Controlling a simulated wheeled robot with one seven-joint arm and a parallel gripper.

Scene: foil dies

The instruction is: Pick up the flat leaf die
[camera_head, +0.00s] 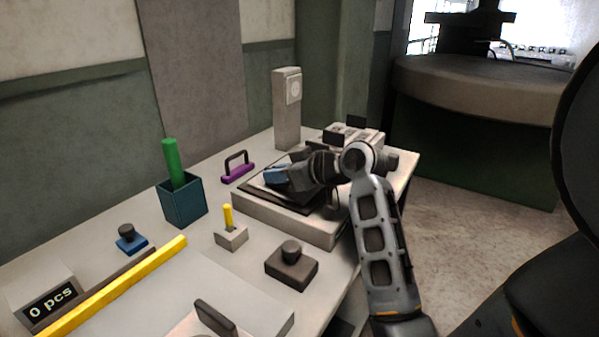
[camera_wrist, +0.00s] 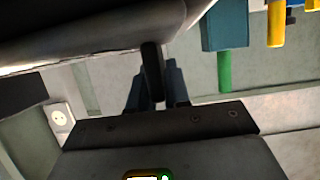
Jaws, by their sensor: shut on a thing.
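My gripper (camera_head: 274,177) is over the black plate (camera_head: 296,205) on the raised grey block at the back of the bench. In the wrist view its blue-grey fingers (camera_wrist: 153,92) are shut on a dark upright grip (camera_wrist: 151,62), one finger on each side. The grip meets a broad dark slab (camera_wrist: 70,38) at the top of that view. I take the held piece to be the flat leaf die, but its outline is hidden. In the head view, my gripper hides the held piece.
A purple handled piece (camera_head: 238,172), blue bin (camera_head: 182,203) with a green rod, small holder (camera_head: 231,238) with a yellow peg, dark knobbed block (camera_head: 291,268) and blue knobbed piece (camera_head: 131,244) stand nearby. A grey post (camera_head: 286,115) rises behind. A yellow bar (camera_head: 115,285) lies in front.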

